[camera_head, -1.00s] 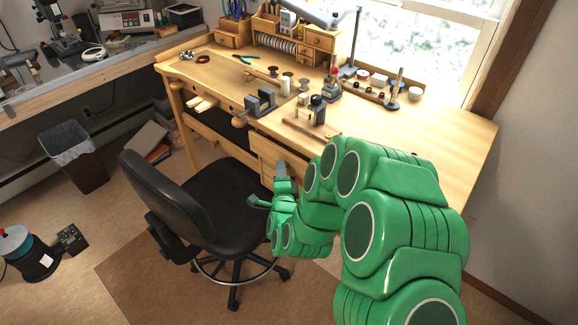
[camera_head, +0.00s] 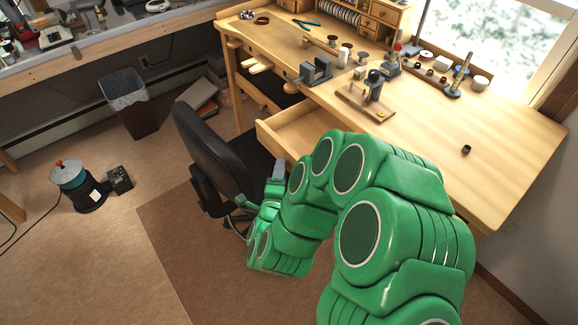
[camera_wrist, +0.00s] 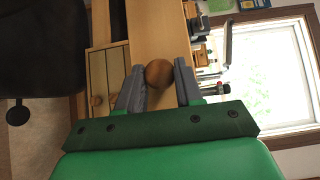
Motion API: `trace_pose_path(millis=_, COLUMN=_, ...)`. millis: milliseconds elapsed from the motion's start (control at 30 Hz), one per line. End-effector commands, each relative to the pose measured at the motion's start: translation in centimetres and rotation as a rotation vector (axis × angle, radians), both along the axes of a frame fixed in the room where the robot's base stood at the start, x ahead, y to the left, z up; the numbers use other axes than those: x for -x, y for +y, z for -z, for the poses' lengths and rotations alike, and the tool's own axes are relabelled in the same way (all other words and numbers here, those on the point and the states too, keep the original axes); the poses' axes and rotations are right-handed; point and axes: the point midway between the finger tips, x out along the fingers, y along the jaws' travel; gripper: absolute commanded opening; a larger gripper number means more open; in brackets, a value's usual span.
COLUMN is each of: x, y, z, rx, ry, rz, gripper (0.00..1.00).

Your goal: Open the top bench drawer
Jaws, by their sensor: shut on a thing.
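The top bench drawer (camera_head: 300,126) stands pulled out of the wooden workbench, and part of its inside shows in the head view. My arm hides its right part. My gripper (camera_head: 278,168) is at the drawer's front, low beside the black chair. In the wrist view my gripper (camera_wrist: 158,72) has its two grey fingers on either side of the round wooden knob (camera_wrist: 158,74), shut on it. The wooden drawer front (camera_wrist: 153,35) shows behind the knob.
The black chair (camera_head: 205,145) stands close to the left of the drawer. A vise (camera_head: 316,71) and small tools sit on the bench top (camera_head: 440,135). Lower drawers (camera_wrist: 106,75) with small knobs show in the wrist view.

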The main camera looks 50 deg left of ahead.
Motion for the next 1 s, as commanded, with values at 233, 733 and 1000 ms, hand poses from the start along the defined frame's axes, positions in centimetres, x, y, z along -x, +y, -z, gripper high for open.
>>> trace_pose_path(millis=233, x=0.97, y=-0.01, z=0.05, rx=0.0, ry=0.001, rz=-0.001, gripper=0.0)
trace_pose_path(millis=733, x=0.98, y=-0.02, z=0.05, rx=0.001, ry=0.001, rz=0.0, gripper=0.54)
trace_pose_path(millis=1000, x=0.97, y=-0.01, z=0.02, rx=0.0, ry=0.0, rz=0.0, gripper=0.6)
